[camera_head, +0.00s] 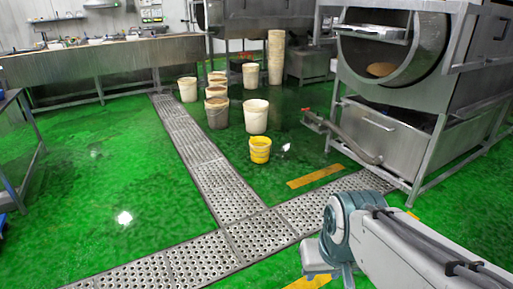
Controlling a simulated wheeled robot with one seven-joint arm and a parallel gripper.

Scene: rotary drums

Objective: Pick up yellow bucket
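The small yellow bucket (260,150) stands upright on the green floor near the middle of the camera_head view, just right of the metal floor grating. My arm comes in from the lower right corner, well apart from the bucket and nearer to me. The end of my arm is low in the view at the right of centre, but its fingertips cannot be made out, so I cannot tell whether my gripper is open or shut.
A white bucket (256,116) stands just behind the yellow one, with several more buckets further back. A steel drum machine (400,125) stands at the right, its pipe reaching out low. Perforated floor grating (208,267) crosses the foreground. The green floor at left is clear.

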